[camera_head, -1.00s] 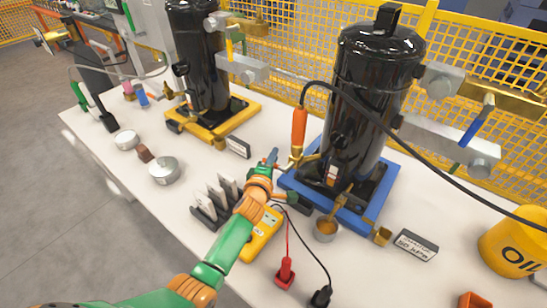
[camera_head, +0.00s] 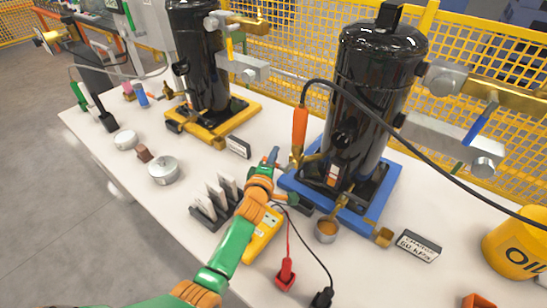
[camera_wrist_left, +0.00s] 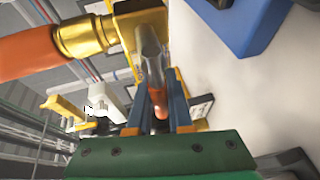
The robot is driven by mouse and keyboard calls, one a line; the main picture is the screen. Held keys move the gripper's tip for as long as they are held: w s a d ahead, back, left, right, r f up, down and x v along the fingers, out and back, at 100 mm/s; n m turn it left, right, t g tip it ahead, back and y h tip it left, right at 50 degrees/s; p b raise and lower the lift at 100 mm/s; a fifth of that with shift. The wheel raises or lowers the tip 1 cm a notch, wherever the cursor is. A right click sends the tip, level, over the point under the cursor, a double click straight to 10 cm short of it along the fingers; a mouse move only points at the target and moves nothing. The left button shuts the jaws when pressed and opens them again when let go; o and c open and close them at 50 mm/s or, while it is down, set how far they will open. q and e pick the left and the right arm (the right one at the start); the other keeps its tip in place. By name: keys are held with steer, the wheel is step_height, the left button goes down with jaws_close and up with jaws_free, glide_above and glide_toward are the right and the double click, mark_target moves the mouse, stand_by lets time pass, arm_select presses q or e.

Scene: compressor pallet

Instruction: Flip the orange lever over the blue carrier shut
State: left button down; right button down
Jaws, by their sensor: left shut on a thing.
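The blue carrier (camera_head: 366,228) holds the right black compressor (camera_head: 366,105). Over its left edge, an upright orange hose handle (camera_head: 300,127) ends in brass fittings (camera_head: 298,158). My left gripper (camera_head: 273,157) is just left of these fittings. In the left wrist view, a lever with a grey stem and orange end (camera_wrist_left: 160,112) runs from a brass block (camera_wrist_left: 143,18) down between the fingers. My left gripper (camera_wrist_left: 161,112) is shut on this orange lever. In the head view my fingers hide the lever. The right gripper is not in view.
A small display (camera_head: 416,246) stands right of the blue carrier and seems to read 60 kPa. A yellow meter (camera_head: 262,235), with red and black leads, lies under my left forearm. A black rack (camera_head: 213,212) is beside it. A black hose arcs across the compressor.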

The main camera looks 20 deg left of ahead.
arm_select(q)
steer(key=c, duration=1)
jaws_free()
steer(key=shift+w+r, duration=0.15)
steer(key=shift+r, duration=0.05)
steer(key=shift+o, duration=0.8)
steer(key=shift+w+f, duration=0.1)
steer(key=shift+f, duration=0.1)
steer(key=s+r+p, duration=0.1)
steer(key=s, duration=0.6)
steer(key=shift+d+r+p, duration=0.15)
steer(key=shift+d+p, duration=0.05)
steer(key=shift+p, duration=0.1)
